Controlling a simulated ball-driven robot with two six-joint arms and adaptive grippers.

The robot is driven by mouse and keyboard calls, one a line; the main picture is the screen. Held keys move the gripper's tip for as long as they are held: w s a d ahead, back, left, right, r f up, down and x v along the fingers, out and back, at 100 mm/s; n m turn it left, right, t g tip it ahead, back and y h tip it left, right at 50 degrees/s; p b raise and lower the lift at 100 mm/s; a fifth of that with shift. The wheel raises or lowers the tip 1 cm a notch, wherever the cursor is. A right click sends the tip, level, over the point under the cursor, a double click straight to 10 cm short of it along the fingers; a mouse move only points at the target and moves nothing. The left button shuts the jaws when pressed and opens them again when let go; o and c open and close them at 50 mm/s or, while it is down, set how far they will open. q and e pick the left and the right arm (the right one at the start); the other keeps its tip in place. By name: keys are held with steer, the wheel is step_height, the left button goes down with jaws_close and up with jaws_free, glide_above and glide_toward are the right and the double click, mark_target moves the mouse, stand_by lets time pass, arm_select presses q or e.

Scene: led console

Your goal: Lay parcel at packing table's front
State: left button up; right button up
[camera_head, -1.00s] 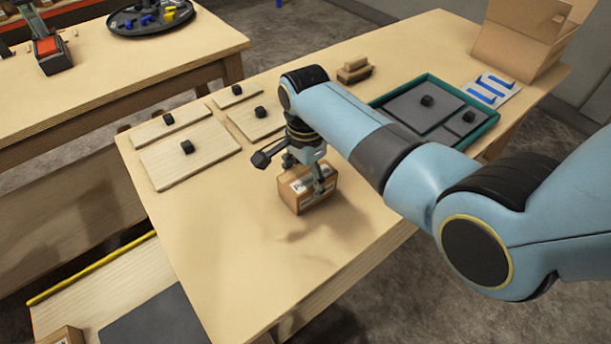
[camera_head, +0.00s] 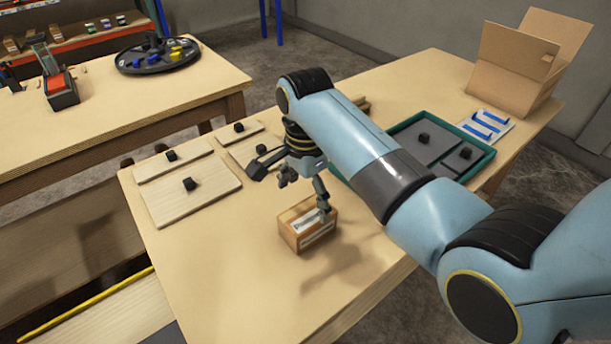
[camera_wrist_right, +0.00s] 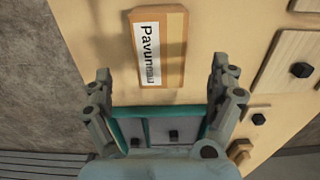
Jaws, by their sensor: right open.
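The parcel (camera_head: 301,229), a small brown box with a white label, lies on the packing table (camera_head: 225,262) towards its front edge. My right gripper (camera_head: 304,194) is open and empty just above and behind the parcel in the head view; one finger overlaps its top there. In the right wrist view the parcel (camera_wrist_right: 174,62) shows its label, "Pavunnau", beyond the open fingertips of the right gripper (camera_wrist_right: 161,70), with no finger closed on it. My left gripper is in neither view.
Wooden panels with black knobs (camera_head: 195,196) lie left of the parcel. A green-rimmed tray (camera_head: 478,165) and an open cardboard box (camera_head: 515,75) stand at the right. Another table (camera_head: 100,115) is at the left. The table front around the parcel is bare.

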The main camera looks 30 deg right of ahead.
mark_target(305, 214)
step_height(305, 214, up, 5)
steer(key=shift+r, duration=0.1)
stand_by(0.5)
